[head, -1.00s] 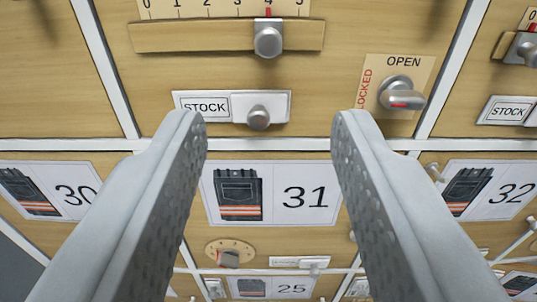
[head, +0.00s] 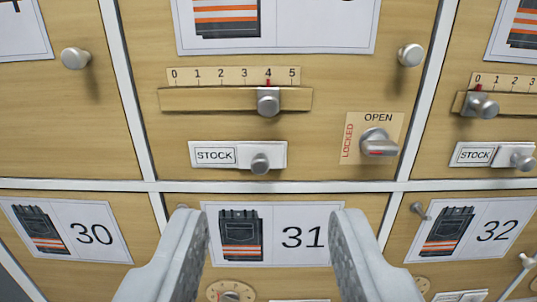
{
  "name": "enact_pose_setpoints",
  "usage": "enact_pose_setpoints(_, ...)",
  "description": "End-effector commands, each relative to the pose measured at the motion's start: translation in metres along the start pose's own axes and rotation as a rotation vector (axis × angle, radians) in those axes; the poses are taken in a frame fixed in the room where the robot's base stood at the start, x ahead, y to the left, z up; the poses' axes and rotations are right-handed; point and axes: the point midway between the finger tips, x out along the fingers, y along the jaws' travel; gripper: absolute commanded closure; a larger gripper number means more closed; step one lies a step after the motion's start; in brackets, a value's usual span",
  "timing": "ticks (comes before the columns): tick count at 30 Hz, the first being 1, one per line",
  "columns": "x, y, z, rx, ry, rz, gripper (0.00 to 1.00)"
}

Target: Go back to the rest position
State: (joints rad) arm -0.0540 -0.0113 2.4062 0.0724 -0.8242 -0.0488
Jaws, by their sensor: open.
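My gripper (head: 268,222) is open and empty, its two grey fingers pointing up from the bottom of the view. Between the fingertips shows the label of locker 31 (head: 270,234), with a picture of dark work trousers with orange bands. Nothing is held between the fingers. Above stands a locker door with a slider (head: 268,101) set at 4 on its 0 to 5 scale. The same door has a STOCK plate with a knob (head: 260,164) and a lock knob (head: 379,142) between LOCKED and OPEN markings, its handle lying roughly level.
Locker 30 (head: 93,234) is at the left and locker 32 (head: 494,230) at the right. Round door knobs (head: 76,58) stick out from the fronts. A right-hand slider (head: 481,106) is at 0. White frame strips (head: 330,186) divide the doors, all of which look closed.

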Motion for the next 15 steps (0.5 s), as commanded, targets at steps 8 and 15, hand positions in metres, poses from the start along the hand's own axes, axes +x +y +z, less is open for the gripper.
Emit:
enact_pose_setpoints(8, -0.033, 0.004, -0.058, 0.005, 0.001, -0.006, 0.59)
enact_pose_setpoints(15, -0.076, 0.008, -0.112, 0.009, -0.007, -0.01, 0.59)
